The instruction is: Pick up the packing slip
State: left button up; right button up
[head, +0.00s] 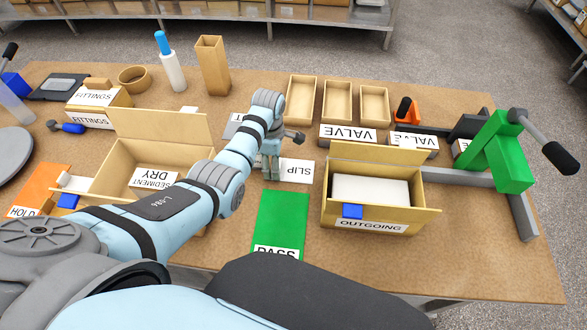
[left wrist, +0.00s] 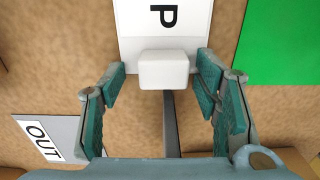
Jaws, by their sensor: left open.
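The packing slip is a white card marked SLIP (head: 298,172) lying on the table right of my left gripper in the head view. In the left wrist view the slip (left wrist: 190,18) shows at the top with a letter P. A white block-like tab (left wrist: 164,70) is at its near edge. My left gripper (head: 270,172) points down at that edge; in the left wrist view its open fingers (left wrist: 163,82) stand either side of the tab, with gaps visible. Whether they touch the table is unclear. My right gripper is not in view.
A green PASS mat (head: 281,218) lies just nearer than the slip. The OUTGOING box (head: 372,226) stands to the right, and an open carton (head: 118,168) is to the left under my arm. A grey OUT plate (left wrist: 75,130) is nearby.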

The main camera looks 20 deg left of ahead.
pick_arm(q)
jog(key=shift+s+r, duration=0.15)
jog(key=shift+s, duration=0.1)
jog(key=shift+c, duration=0.4)
jog(key=c, duration=0.8)
jog(key=shift+r, duration=0.15)
jog(key=shift+c, duration=0.2)
